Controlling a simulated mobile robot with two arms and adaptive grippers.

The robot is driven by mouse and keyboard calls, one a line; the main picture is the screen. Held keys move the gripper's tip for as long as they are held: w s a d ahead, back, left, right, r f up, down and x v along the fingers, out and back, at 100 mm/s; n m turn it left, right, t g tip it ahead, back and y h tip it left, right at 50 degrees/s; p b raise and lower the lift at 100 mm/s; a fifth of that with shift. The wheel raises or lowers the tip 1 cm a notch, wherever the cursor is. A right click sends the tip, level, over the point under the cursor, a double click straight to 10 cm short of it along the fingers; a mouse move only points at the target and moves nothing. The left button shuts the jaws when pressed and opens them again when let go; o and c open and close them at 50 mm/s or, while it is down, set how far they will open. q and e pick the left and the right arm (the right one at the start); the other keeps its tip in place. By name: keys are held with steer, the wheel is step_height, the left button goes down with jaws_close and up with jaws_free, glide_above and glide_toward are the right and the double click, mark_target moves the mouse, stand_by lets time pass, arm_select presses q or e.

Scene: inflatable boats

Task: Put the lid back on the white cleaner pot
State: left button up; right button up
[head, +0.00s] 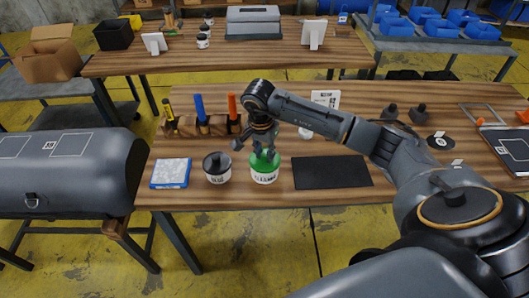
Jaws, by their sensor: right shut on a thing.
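The white cleaner pot (265,178) stands upright near the front edge of the wooden table, with a label on its side. A green lid (257,162) is at its top. My right gripper (264,152) points down from above and is shut on the green lid. The fingers partly cover the lid, and I cannot tell whether it rests fully on the pot or sits just over it. My left gripper is not in view.
A black-topped pot (216,168) stands close on the left, beside a blue-and-white packet (171,173). A black mat (332,172) lies on the right. A wooden rack (202,126) with markers stands behind. A grey inflatable tube (70,172) lies at the left.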

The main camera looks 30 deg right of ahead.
steer(key=o, duration=1)
steer(key=shift+c, duration=0.2)
steer(key=shift+o, duration=0.2)
steer(key=o, duration=0.4)
steer(key=shift+o, duration=0.2)
steer(key=shift+r, duration=0.15)
steer(key=shift+r+p, duration=1.9)
steer(key=shift+r, duration=1.5)
jaws_close()
